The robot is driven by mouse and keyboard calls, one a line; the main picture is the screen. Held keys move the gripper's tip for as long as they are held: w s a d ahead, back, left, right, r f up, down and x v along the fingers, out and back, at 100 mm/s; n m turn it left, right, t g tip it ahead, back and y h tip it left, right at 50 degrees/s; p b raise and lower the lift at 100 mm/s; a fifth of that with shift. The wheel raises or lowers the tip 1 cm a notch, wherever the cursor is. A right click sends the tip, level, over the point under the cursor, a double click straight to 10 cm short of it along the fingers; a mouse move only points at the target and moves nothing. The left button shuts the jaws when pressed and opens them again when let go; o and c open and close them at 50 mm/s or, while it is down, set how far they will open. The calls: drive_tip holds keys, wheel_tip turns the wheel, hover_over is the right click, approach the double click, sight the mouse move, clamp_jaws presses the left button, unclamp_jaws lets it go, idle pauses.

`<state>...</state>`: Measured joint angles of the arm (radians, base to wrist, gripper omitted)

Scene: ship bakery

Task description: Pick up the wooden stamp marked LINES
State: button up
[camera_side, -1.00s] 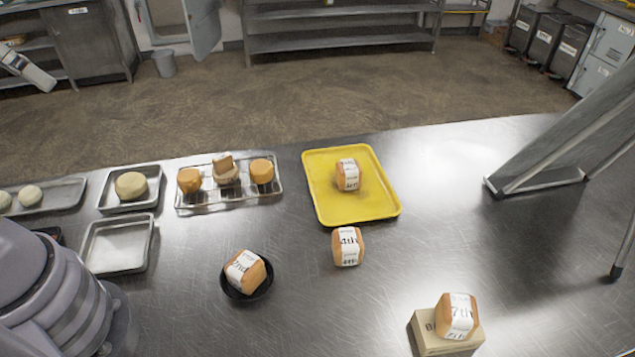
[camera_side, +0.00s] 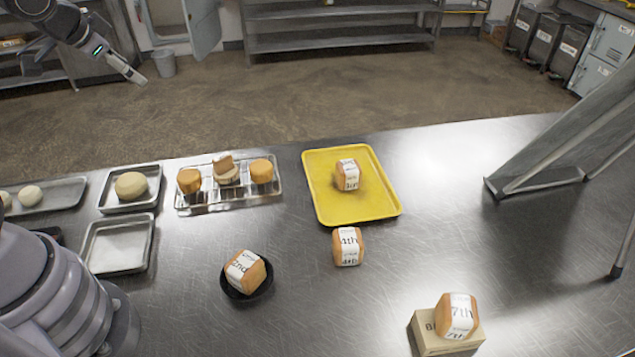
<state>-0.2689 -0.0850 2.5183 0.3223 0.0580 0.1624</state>
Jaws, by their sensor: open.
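No wooden stamp marked LINES can be made out in this view. My gripper (camera_side: 132,75) hangs at the upper left, high up and apart from everything on the steel table (camera_side: 300,310). It is open and nothing shows between its fingers; the two fingertips nearly overlap from this angle. My arm's large grey link covers the lower left corner of the table, so whatever lies behind it is hidden.
Bread labelled 4th (camera_side: 347,247) stands before a yellow tray (camera_side: 320,207) bearing another loaf. Bread 2nd (camera_side: 245,270) sits in a black bowl, 7th (camera_side: 457,316) on a box (camera_side: 440,346). Metal trays (camera_side: 117,245) line the left; a slanted metal frame (camera_side: 540,150) stands right.

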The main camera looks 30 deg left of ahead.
drive_tip(key=w+a+f+m+t+h, duration=0.1)
drive_tip(key=w+a+f, duration=0.1)
drive_tip(key=f, duration=0.4)
drive_tip(key=w+a+f+m+h, duration=0.1)
drive_tip(key=w+f, duration=0.2)
drive_tip(key=f, duration=0.2)
drive_tip(key=n+t+h, duration=0.1)
drive_tip(key=t+h, duration=0.3)
drive_tip(key=t, duration=0.1)
approach(221, 157)
drive_tip(key=x, duration=0.5)
drive_tip(key=shift+w+d+r, duration=0.1)
drive_tip(key=shift+d+r, duration=0.1)
drive_tip(key=shift+r, duration=0.05)
drive_tip(key=x, duration=0.5)
drive_tip(key=shift+a+f, duration=0.15)
drive_tip(key=shift+f, duration=0.2)
clamp_jaws()
